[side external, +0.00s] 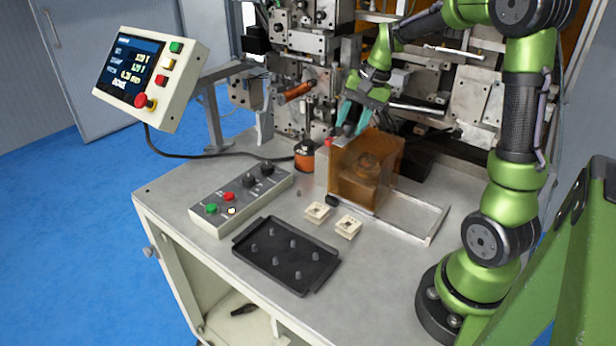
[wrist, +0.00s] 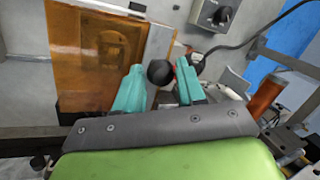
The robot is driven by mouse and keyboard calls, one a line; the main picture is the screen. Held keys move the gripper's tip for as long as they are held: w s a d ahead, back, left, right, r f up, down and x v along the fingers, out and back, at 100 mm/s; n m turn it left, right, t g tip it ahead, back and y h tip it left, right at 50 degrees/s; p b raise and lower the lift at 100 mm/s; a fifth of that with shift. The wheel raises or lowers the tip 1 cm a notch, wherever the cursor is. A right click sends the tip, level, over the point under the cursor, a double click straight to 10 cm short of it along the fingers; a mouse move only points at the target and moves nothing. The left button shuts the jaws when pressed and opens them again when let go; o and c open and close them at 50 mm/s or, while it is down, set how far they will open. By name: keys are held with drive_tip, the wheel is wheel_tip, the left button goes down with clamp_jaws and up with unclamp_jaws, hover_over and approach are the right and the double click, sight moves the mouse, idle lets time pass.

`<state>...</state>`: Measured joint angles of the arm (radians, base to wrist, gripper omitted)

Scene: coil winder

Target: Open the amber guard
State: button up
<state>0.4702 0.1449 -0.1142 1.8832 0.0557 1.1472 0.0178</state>
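The amber guard (side external: 357,179) is a see-through orange box on the worktable, in front of the machine. It looks closed over a round part, dimly visible through its walls. In the wrist view its amber panel (wrist: 80,62) lies left of my gripper, with a metal edge strip. My gripper (side external: 347,127) has teal fingers and reaches down at the guard's upper left corner. In the wrist view a round black knob (wrist: 160,72) sits between the fingertips (wrist: 161,75). The fingers are apart by about the knob's width; I cannot tell whether they touch it.
A metal frame (side external: 436,228) lies on the table right of the guard. Two cream parts (side external: 347,227) and a black pegged tray (side external: 285,257) lie in front. A button box (side external: 240,200) stands left, and an orange spool (side external: 305,157) is close left of the guard.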

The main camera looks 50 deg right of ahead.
clamp_jaws()
hover_over(385, 153)
drive_tip(key=s, duration=0.2)
drive_tip(key=shift+w+d, duration=0.15)
drive_tip(key=shift+d, duration=0.2)
drive_tip(key=shift+o, duration=2)
unclamp_jaws()
drive_tip(key=v, duration=1.7)
